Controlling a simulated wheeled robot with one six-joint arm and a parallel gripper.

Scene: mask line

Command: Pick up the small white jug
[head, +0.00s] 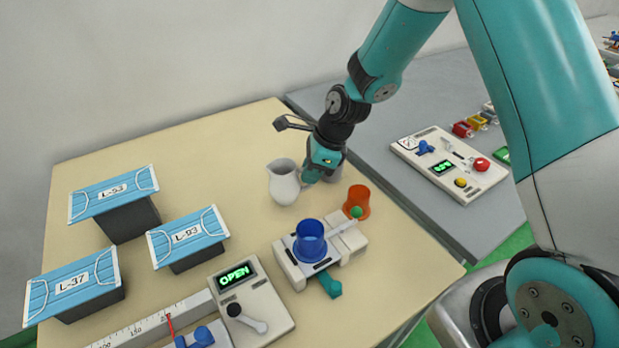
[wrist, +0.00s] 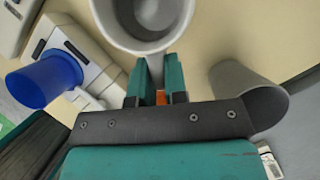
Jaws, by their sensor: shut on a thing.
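The small white jug (head: 284,182) stands upright on the beige table, right of the mask stands. In the wrist view the jug (wrist: 146,40) is at the top, seen from above into its open mouth. My gripper (head: 312,177) is at the jug's right side in the head view. In the wrist view my gripper (wrist: 156,78) has its two teal fingers closed on the jug's handle. I cannot tell whether the jug's base touches the table. The handle is mostly hidden between the fingers.
A grey cup (wrist: 248,92) stands close beside my gripper. An orange cup (head: 357,201) and a blue cup (head: 310,241) on a white device are nearby. Blue masks (head: 113,192) sit on dark stands at left. A panel reading OPEN (head: 250,302) is in front.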

